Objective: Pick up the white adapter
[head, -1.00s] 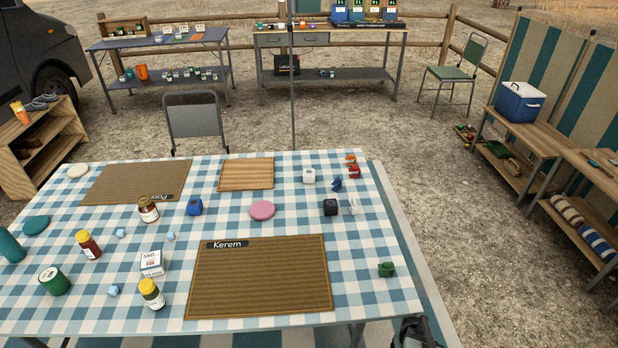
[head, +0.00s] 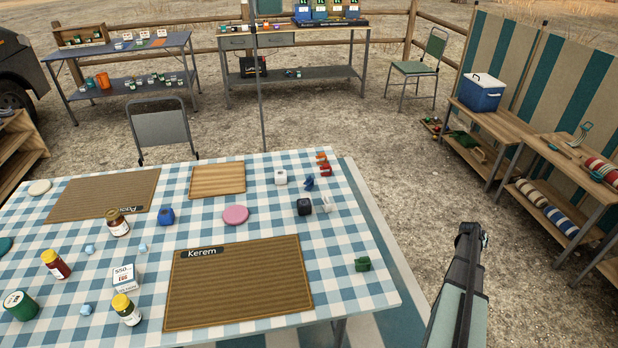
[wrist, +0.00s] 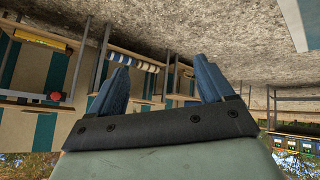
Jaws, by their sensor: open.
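A small white cube-shaped piece (head: 281,177), which looks like the white adapter, sits on the checked tablecloth near the table's far right part. A second, smaller white piece (head: 327,205) stands to its right and nearer, beside a black cube (head: 304,207); its shape is too small to make out. My gripper (head: 470,232) is off the table's right side, over the ground, well apart from both. In the wrist view my gripper (wrist: 160,78) has its two blue fingers spread with nothing between them. No adapter shows in the wrist view.
On the checked table (head: 345,275) are a pink disc (head: 236,215), a wooden board (head: 217,180), a brown mat (head: 240,285), a green piece (head: 362,264), red pieces (head: 325,170), a dark blue piece (head: 310,183) and several jars. A bench with a cooler (head: 482,92) stands right.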

